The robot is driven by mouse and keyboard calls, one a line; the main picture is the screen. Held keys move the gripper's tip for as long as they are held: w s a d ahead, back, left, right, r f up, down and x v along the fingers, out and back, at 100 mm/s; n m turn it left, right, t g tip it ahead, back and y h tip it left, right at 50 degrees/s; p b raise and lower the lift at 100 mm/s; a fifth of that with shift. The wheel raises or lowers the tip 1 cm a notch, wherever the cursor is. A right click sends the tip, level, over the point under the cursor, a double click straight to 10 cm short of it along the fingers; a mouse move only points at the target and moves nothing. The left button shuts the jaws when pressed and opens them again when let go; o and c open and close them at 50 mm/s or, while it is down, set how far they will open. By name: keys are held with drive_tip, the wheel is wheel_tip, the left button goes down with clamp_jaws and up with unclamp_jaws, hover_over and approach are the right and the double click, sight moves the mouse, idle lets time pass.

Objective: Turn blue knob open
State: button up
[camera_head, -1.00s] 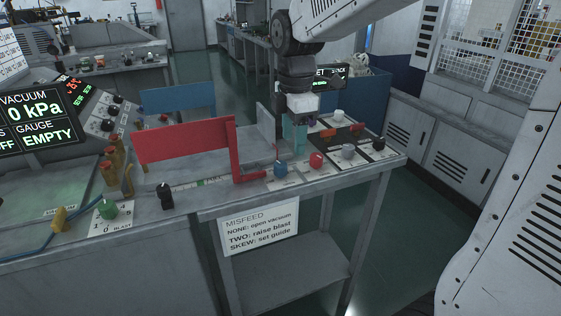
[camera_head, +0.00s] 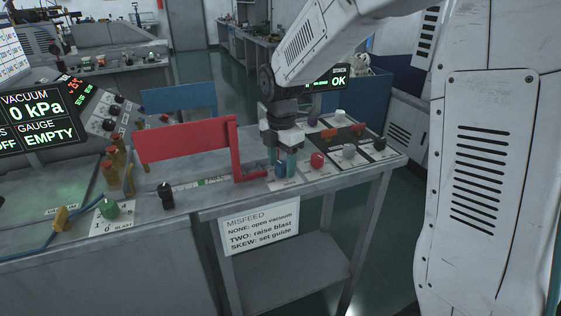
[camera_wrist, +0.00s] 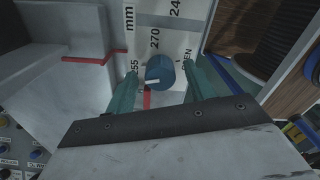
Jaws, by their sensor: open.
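The blue knob (camera_head: 281,169) sits on a white label plate near the front edge of the bench, partly hidden by my fingers in the head view. In the wrist view the blue knob (camera_wrist: 160,72) lies between my two teal fingers, with a white pointer mark on it. Printed numbers and part of the word "OPEN" show beside it. My gripper (camera_head: 284,166) is above and around the knob, pointing down, with its fingers apart. In the wrist view my gripper (camera_wrist: 158,80) is open, with a gap visible on the left; contact on the right is unclear.
A red guide (camera_head: 190,143) stands just left of the knob. A red knob (camera_head: 317,160), a white-grey knob (camera_head: 348,151) and a black knob (camera_head: 379,144) are to the right. A green knob (camera_head: 109,208) and a black knob (camera_head: 166,196) are at the left. A misfeed sign (camera_head: 261,227) hangs in front.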

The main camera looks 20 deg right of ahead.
drive_tip(key=c, duration=1)
drive_tip(key=shift+m, duration=0.3)
